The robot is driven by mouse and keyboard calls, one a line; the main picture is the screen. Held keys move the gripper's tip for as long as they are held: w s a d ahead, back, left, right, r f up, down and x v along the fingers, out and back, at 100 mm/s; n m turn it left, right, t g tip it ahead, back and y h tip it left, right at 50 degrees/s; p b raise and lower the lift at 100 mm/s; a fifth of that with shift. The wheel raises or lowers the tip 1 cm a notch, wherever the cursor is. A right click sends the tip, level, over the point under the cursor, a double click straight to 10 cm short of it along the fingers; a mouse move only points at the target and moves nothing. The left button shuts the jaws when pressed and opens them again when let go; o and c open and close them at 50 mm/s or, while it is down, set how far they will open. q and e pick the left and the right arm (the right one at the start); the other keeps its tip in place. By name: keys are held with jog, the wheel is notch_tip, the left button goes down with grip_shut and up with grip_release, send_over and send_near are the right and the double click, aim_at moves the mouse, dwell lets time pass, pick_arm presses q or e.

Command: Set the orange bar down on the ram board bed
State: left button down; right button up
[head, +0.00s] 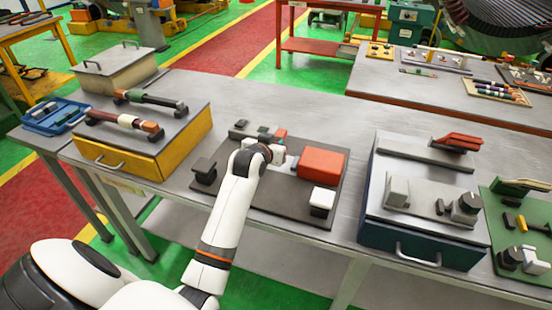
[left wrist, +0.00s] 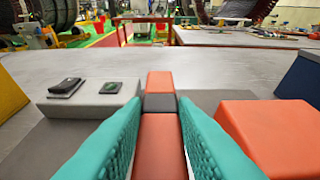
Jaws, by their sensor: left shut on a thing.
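My left gripper (head: 277,152) is over the dark ram board (head: 270,205) on the middle table. In the left wrist view its teal fingers (left wrist: 157,125) are shut on the orange bar (left wrist: 160,82), which has a dark grey band and points away from me. In the head view a small end of the bar (head: 281,133) shows beyond the gripper. A grey block with dark pieces on it (left wrist: 90,107) lies left of the bar. The bar's underside is hidden, so I cannot tell whether it touches the bed. My right gripper is not in view.
A large orange block (head: 321,161) stands close to the right of my gripper. A white-topped block (head: 322,200) and a grey-topped block (head: 204,170) stand on the board. A yellow drawer box (head: 185,142) is left, a blue drawer box (head: 373,233) right.

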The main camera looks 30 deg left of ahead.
aim_at(274, 168)
pick_arm(q)
notch_tip(274, 168, down, 2)
notch_tip(274, 168, down, 4)
jog(key=shift+r, duration=0.1)
jog(key=shift+f, duration=0.2)
jog(key=c, duration=1.2)
grip_release()
jog(key=shift+o, duration=0.2)
jog(key=v, duration=1.2)
jog(key=shift+s, duration=0.1)
